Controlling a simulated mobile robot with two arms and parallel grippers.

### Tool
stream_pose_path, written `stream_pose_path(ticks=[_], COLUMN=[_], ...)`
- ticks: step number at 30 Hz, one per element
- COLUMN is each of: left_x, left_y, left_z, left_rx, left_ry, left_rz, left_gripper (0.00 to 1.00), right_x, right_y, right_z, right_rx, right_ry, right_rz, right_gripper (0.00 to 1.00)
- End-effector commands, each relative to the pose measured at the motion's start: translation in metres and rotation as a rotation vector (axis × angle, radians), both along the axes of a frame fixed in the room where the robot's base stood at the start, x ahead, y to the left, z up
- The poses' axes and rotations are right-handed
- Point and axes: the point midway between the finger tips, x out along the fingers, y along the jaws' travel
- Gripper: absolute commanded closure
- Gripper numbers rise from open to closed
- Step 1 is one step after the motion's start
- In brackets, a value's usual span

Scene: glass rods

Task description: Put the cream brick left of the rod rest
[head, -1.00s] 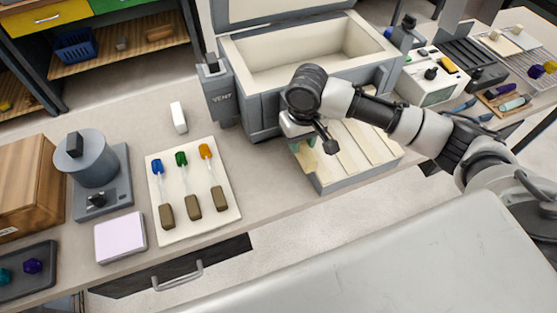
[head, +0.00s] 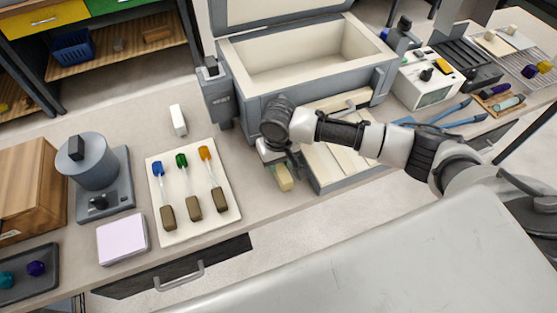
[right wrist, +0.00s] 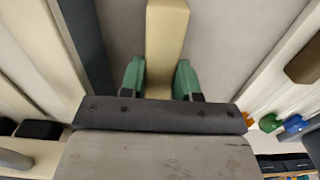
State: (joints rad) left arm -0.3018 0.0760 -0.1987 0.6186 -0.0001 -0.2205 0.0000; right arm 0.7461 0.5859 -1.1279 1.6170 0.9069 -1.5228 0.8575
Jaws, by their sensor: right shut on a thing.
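The cream brick (head: 285,178) is held in my right gripper (head: 274,163), over the bench between the cream board and the grey-edged tray. In the right wrist view the brick (right wrist: 167,40) stands between the two green fingers of the gripper (right wrist: 160,78), its far end reaching beyond them. I cannot tell whether its underside touches the bench. A cream board (head: 228,208), apparently the rod rest, lies to the left with three rods on it, tipped blue, green and orange, with brown ends. My left gripper is not in view.
The grey-edged tray (head: 345,182) with cream panels is just right of the brick. A large open grey box (head: 262,104) stands behind. A white block (head: 178,120), a pink-white pad (head: 122,238) and a grey device (head: 92,165) stand around the board's left side.

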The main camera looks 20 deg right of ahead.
Motion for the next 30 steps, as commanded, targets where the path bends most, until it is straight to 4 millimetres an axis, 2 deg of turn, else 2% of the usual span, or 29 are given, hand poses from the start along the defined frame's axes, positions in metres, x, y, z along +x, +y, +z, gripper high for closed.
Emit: stream_pose_path(ticks=[1,2,6,17,20,30], left_x=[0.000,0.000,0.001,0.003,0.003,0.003], left_y=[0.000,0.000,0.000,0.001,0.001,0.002], left_z=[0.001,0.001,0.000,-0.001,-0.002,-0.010], left_rx=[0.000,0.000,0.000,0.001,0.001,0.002], left_ry=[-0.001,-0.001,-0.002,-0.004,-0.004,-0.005], left_rz=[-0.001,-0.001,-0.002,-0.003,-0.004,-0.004], left_gripper=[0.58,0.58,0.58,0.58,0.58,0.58], right_x=[0.000,0.000,0.000,0.000,0.001,0.001], right_y=[0.000,0.000,0.000,0.000,0.000,0.001], right_z=[-0.002,-0.002,-0.002,0.004,0.016,0.088], right_rx=[0.000,0.000,0.000,0.001,0.002,0.003], right_ry=[0.001,0.001,0.001,-0.002,-0.003,-0.004], right_rz=[0.000,0.000,0.000,0.001,0.001,0.001], right_gripper=[0.96,0.66,0.44,0.43,0.43,0.43])
